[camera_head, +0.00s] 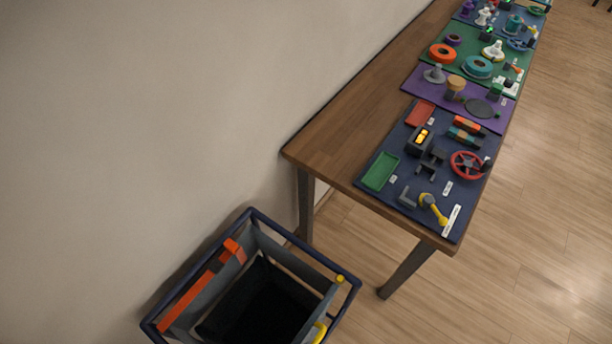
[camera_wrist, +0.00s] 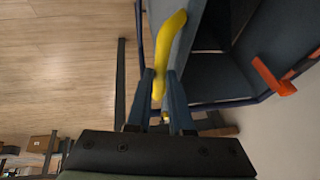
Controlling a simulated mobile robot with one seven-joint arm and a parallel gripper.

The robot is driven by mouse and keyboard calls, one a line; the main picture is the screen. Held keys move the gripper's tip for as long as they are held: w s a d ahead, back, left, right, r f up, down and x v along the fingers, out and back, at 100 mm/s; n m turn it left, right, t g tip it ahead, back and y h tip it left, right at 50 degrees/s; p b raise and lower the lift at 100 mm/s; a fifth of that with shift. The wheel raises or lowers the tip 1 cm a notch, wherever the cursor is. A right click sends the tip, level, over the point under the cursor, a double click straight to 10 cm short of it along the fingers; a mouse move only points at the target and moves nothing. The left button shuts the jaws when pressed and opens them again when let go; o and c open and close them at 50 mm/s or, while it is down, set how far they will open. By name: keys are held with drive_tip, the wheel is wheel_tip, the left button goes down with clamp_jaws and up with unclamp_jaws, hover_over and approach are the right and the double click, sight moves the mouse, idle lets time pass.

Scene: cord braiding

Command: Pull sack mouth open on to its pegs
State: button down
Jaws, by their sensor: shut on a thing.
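The sack (camera_head: 292,248) hangs as grey cloth inside a dark blue rail frame (camera_head: 305,257) at the bottom of the head view. Its mouth shows a dark inside. An orange band (camera_head: 200,290) runs along its left side, and an orange part shows in the wrist view (camera_wrist: 272,80). A yellow handle (camera_head: 319,334) is at the right side, partly cut off by the picture edge. A small yellow peg end (camera_head: 340,278) is at the right corner. In the wrist view my gripper (camera_wrist: 161,84) is shut on the yellow handle (camera_wrist: 172,38), beside the grey cloth. My gripper is not seen in the head view.
A wooden table (camera_head: 338,140) stands behind the frame, with mats of small parts, including a navy mat (camera_head: 382,204) at the near end. A plain wall (camera_head: 130,120) is close on the left. Open wooden floor (camera_head: 530,260) lies to the right.

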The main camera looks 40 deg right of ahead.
drive_tip(key=shift+s+d, duration=0.1)
drive_tip(key=shift+s, duration=0.15)
drive_tip(key=c, duration=0.8)
unclamp_jaws()
drive_tip(key=shift+r, duration=0.1)
drive_tip(key=v, duration=1.2)
drive_tip(key=shift+r, duration=0.35)
